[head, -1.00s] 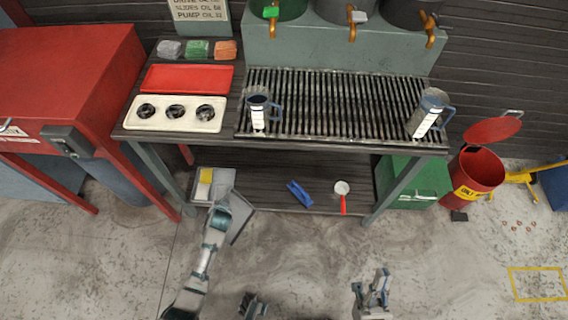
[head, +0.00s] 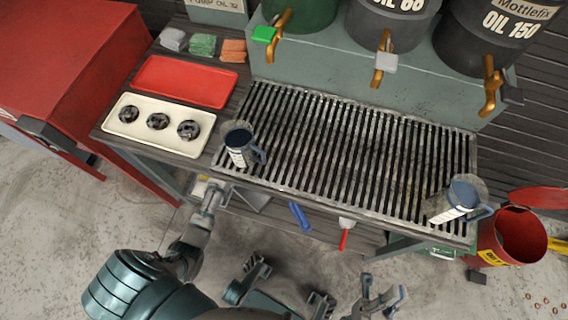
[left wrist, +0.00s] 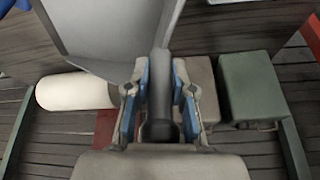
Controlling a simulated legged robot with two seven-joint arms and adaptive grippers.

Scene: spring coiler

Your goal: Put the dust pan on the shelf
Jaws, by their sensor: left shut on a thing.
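The grey dust pan (left wrist: 105,30) fills the upper part of the left wrist view, its dark handle (left wrist: 161,90) between the blue-padded fingers of my left gripper (left wrist: 160,105). In the head view, my left gripper (head: 213,192) is at the bench's front edge, shut on the handle. Part of the pan (head: 257,200) shows beside it, mostly hidden by the bench top. The dark lower shelf (head: 283,212) lies under the bench; whether the pan touches it I cannot tell. My right gripper (head: 384,291) is open and empty over the floor in front.
A blue tool (head: 299,216) and a red-handled tool (head: 344,236) lie on the lower shelf. Two jugs (head: 238,143) (head: 462,197) stand on the grated bench top (head: 340,150). A red bin (head: 515,240) stands at the right. A white cylinder (left wrist: 75,92) and green box (left wrist: 252,90) show in the left wrist view.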

